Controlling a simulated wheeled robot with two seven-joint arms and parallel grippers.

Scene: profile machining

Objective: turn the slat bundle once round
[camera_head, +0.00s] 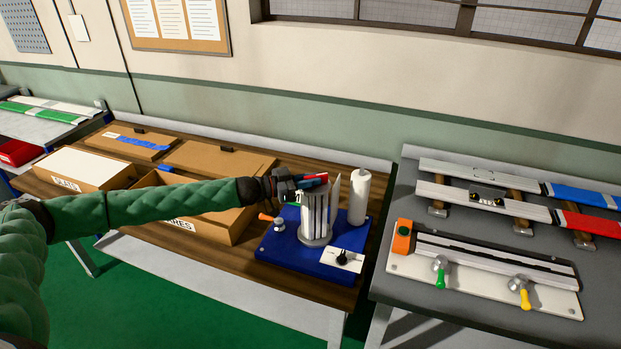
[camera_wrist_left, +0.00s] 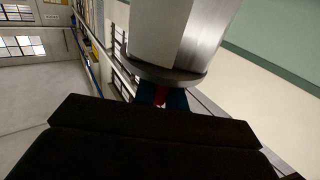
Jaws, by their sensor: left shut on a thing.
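The slat bundle (camera_head: 315,214) stands upright, a cluster of pale grey slats on a round grey disc (camera_head: 316,238). The disc sits on a blue base plate (camera_head: 284,254) on the wooden table. My left gripper (camera_head: 313,181) is at the bundle's upper left, shut on a small red piece (camera_head: 316,176); its fingers partly hide the top of the bundle. The left wrist view shows this red piece (camera_wrist_left: 160,97) between dark blue fingers, with a large pale body and metal rim close beyond. Whether the red piece joins the bundle cannot be told. My right gripper is not in view.
A white roll (camera_head: 359,196) stands just right of the bundle. A white panel with a black knob (camera_head: 342,257) is at the base's front right. Cardboard boxes (camera_head: 205,222) lie under and behind my left arm. A grey bench (camera_head: 420,300) with a clamp fixture stands at right.

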